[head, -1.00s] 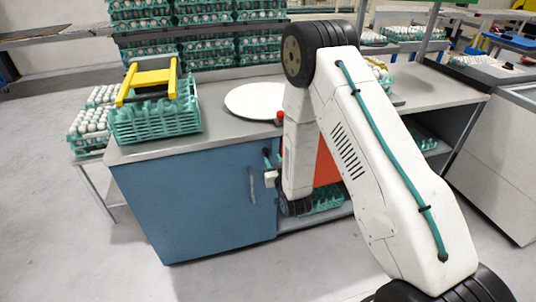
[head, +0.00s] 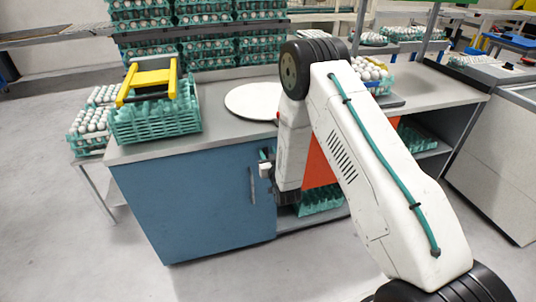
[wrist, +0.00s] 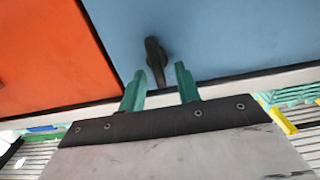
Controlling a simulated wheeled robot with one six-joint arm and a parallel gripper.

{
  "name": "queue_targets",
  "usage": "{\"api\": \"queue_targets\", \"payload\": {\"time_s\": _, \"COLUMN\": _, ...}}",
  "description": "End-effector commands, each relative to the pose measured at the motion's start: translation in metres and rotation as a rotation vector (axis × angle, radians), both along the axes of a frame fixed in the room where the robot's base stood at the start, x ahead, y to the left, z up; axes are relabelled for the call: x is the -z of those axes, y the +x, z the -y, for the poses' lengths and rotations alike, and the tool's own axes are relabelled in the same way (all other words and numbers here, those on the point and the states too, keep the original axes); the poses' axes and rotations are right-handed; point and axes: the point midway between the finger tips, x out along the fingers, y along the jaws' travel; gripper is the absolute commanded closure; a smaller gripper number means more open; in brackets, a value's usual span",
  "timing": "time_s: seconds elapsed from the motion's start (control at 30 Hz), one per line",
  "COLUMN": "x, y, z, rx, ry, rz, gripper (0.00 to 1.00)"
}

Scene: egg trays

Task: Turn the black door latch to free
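The black latch (wrist: 157,60) is on the blue door (wrist: 215,40), close to that door's edge beside the orange panel. In the wrist view it points slightly aslant, with its lower end close to the gap between my fingertips. My gripper (wrist: 160,75) is open, with its two teal fingers apart and nothing held. I cannot tell whether the latch's tip is between the fingers or just beyond them. In the head view the blue door (head: 195,210) shows a dark upright bar (head: 252,185), and my gripper (head: 265,162) is right of and above it.
The orange panel (wrist: 45,50) adjoins the blue door. The counter (head: 222,127) above holds a teal crate (head: 155,124) with a yellow frame and a white round plate (head: 254,101). Teal trays (head: 320,203) sit below.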

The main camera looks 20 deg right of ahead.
Motion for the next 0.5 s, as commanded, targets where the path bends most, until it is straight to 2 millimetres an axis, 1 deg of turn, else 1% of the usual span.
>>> {"api": "queue_targets", "payload": {"time_s": 0.07, "x": 0.0001, "y": -0.0002, "z": 0.0, "rx": 0.0, "ry": 0.0, "rz": 0.0, "gripper": 0.67}}
{"api": "queue_targets", "payload": {"time_s": 0.2, "x": 0.0001, "y": -0.0003, "z": -0.0001, "rx": 0.0, "ry": 0.0, "rz": 0.0, "gripper": 1.0}}
{"api": "queue_targets", "payload": {"time_s": 0.5, "x": 0.0002, "y": -0.0005, "z": -0.0006, "rx": 0.0, "ry": -0.02, "rz": -0.001, "gripper": 1.0}}
